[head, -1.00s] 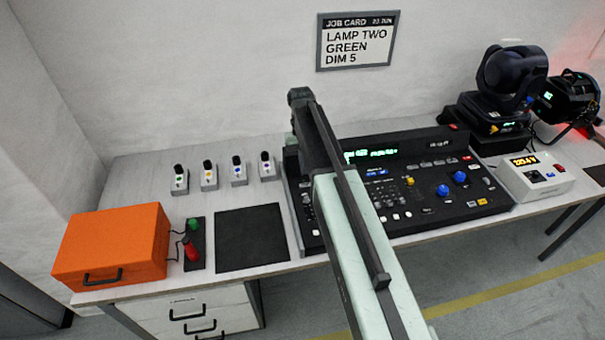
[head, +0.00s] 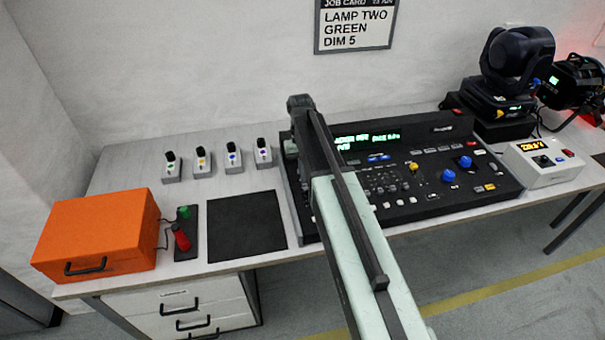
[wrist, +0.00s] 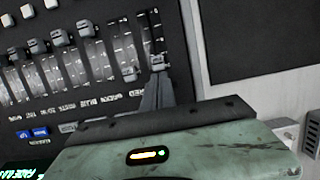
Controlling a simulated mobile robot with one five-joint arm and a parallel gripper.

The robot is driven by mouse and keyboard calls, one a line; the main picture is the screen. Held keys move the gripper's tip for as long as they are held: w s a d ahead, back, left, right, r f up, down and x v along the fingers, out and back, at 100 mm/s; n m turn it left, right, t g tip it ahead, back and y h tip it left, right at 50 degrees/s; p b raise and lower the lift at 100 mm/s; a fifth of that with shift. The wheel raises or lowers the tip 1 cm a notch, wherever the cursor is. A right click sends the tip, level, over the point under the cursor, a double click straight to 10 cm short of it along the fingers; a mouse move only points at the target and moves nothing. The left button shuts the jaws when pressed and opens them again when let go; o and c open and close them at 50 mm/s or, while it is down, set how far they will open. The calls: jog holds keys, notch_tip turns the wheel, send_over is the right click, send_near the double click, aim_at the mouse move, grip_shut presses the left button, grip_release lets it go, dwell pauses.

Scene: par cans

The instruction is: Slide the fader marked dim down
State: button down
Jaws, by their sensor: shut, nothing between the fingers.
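The black lighting console (head: 432,207) lies on the bench, partly hidden behind my arm in the head view. In the wrist view its row of faders runs across the upper left, with grey caps at differing heights. My gripper (wrist: 157,82) is shut and empty, its fingertips down at the row's right end. They are right at the cap of the rightmost fader (wrist: 157,62); I cannot tell whether they touch it. The neighbouring fader cap (wrist: 128,73) is just to the left.
A job card (head: 355,25) on the wall reads lamp two, green, dim 5. A black mat (head: 247,226), an orange case (head: 97,235) and several small switch boxes are left of the console. A white meter box (head: 543,163) and lamps stand right.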

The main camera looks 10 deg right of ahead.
aim_at(308, 194)
jog(key=s, duration=0.8)
jog(key=p+v, duration=0.9)
jog(key=v, duration=0.1)
jog(key=shift+p, duration=0.35)
jog(key=shift+w, duration=0.1)
dwell(0.6)
